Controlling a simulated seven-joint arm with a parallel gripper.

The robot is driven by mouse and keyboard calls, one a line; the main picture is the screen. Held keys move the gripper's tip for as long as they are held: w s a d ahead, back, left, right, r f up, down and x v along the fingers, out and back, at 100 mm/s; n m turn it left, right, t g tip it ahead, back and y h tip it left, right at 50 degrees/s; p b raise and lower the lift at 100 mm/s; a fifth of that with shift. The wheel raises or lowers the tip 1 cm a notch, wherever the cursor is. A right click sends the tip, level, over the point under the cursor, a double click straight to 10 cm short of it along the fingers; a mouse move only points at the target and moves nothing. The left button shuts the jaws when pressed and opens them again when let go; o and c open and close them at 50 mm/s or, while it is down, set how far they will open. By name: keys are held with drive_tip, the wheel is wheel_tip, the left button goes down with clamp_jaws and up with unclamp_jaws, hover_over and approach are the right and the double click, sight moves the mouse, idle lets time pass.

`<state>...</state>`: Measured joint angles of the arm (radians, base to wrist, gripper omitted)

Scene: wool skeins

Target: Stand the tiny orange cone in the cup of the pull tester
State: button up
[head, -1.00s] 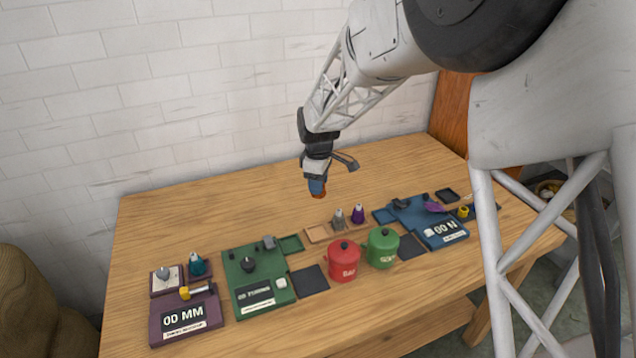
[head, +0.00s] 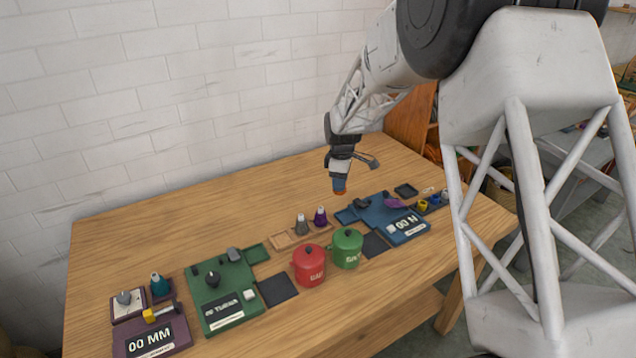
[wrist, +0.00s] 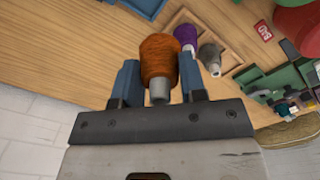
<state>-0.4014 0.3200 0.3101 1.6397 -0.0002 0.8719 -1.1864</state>
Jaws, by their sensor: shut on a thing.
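My gripper (head: 340,186) is shut on the tiny orange cone (wrist: 160,58), which sits between the two blue fingers in the wrist view, its grey tip toward the wrist. The blue device with the N readout (head: 404,226), which looks like the pull tester, lies on the table below and right of my gripper. A purple piece (head: 394,203) and a dark part (head: 362,204) are on it. I cannot clearly make out its cup.
A grey cone (head: 302,226) and a purple cone (head: 320,217) stand in a wooden tray (head: 283,241). A red pot (head: 309,267) and a green pot (head: 346,250) stand in front. A green device (head: 222,298) and a purple device (head: 153,338) are left.

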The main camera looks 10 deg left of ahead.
drive_tip(key=shift+w+d+f, duration=0.15)
drive_tip(key=shift+w+d, duration=0.3)
drive_tip(key=shift+d, duration=0.25)
drive_tip(key=shift+w+d+f, duration=0.1)
drive_tip(key=shift+w+d, duration=0.35)
drive_tip(key=shift+d, duration=0.2)
drive_tip(key=shift+f, duration=0.15)
drive_tip(key=shift+f, duration=3.5)
drive_tip(key=shift+f, duration=1.55)
drive_tip(key=o, duration=1.4)
drive_tip(key=shift+r, duration=0.1)
